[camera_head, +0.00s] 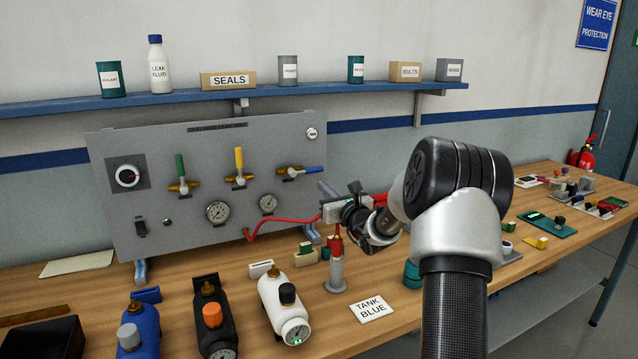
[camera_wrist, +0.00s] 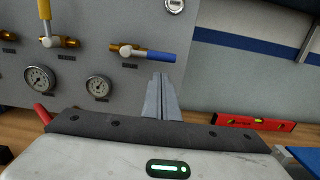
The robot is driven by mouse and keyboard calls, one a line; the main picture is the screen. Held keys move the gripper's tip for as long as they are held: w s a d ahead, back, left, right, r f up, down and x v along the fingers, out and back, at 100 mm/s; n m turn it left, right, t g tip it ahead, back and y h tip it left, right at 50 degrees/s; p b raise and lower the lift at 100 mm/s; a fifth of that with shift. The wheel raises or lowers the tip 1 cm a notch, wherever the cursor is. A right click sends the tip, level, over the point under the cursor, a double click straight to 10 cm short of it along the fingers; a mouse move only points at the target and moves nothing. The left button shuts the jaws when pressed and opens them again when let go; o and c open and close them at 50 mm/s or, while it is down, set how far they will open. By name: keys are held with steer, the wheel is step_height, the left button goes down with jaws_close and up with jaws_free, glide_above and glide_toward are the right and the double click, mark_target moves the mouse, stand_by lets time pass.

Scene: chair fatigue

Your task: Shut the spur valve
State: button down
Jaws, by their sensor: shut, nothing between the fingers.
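The grey panel (camera_head: 130,218) carries three brass valves in a row; their small labels are too small to read, so I cannot tell which is the spur valve. The green handle (camera_head: 180,167) and the yellow handle (camera_head: 239,158) stand upright. The blue handle (camera_head: 313,169) lies level, pointing right; it also shows in the wrist view (camera_wrist: 160,56). My gripper (camera_head: 327,190) is shut and empty, near the panel's right end. In the wrist view its fingertips (camera_wrist: 160,76) appear just below the blue handle; contact cannot be told.
Two gauges (camera_head: 217,212) sit under the valves, and a red hose (camera_head: 285,224) runs below. Several bottles, including a white one (camera_head: 280,305), and a metal stand (camera_head: 337,272) are on the bench. A red level (camera_wrist: 250,122) lies right of my fingers. A shelf (camera_head: 200,98) hangs above.

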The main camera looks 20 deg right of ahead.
mark_target(308, 171)
steer(key=shift+w+a+r, duration=0.1)
steer(key=shift+w, duration=2.25)
steer(key=shift+d+r, duration=0.1)
steer(key=shift+d, duration=0.1)
